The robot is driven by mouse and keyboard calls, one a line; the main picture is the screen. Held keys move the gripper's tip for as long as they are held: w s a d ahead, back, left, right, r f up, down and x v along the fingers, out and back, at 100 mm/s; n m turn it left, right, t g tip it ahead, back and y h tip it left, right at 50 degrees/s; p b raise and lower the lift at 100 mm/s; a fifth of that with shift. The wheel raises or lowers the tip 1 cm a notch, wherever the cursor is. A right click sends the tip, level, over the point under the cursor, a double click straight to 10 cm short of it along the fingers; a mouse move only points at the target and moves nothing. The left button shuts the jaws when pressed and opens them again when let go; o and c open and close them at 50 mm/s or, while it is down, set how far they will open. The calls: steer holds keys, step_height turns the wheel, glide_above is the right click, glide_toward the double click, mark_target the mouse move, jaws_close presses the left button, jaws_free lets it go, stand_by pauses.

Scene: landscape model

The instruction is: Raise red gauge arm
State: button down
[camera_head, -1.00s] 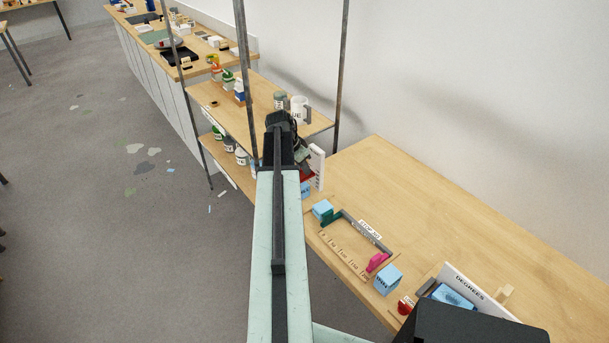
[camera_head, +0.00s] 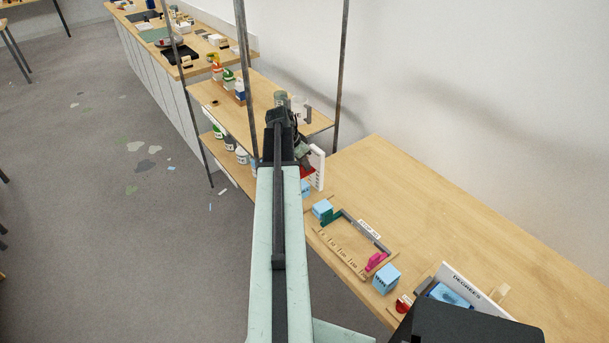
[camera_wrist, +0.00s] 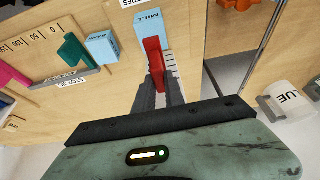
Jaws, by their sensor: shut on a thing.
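The red gauge arm (camera_wrist: 153,55) is between the fingertips of my gripper (camera_wrist: 157,80) in the wrist view. My gripper is shut on it. A blue block labelled MILL (camera_wrist: 148,25) sits directly beyond the red arm, next to a white scale strip (camera_wrist: 170,55) with tick marks. In the head view my arm hides most of the gauge; a bit of red (camera_head: 307,171) shows beside the upright white board (camera_head: 317,167).
A stop jig (camera_head: 357,233) with a green slider (camera_head: 330,215), a pink piece (camera_head: 376,260) and blue blocks (camera_head: 386,279) lies on the wooden table. A DEGREES board (camera_head: 470,288) stands at the right. Shelves with a white mug (camera_wrist: 292,100) are close by.

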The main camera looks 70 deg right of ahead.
steer(key=shift+r+p, duration=0.8)
steer(key=shift+r, duration=0.15)
steer(key=c, duration=1.4)
jaws_free()
steer(key=p+v, duration=0.7)
steer(key=shift+a+r, duration=0.2)
steer(key=shift+r, duration=0.15)
steer(key=shift+w+f, duration=0.1)
steer(key=shift+w, duration=0.05)
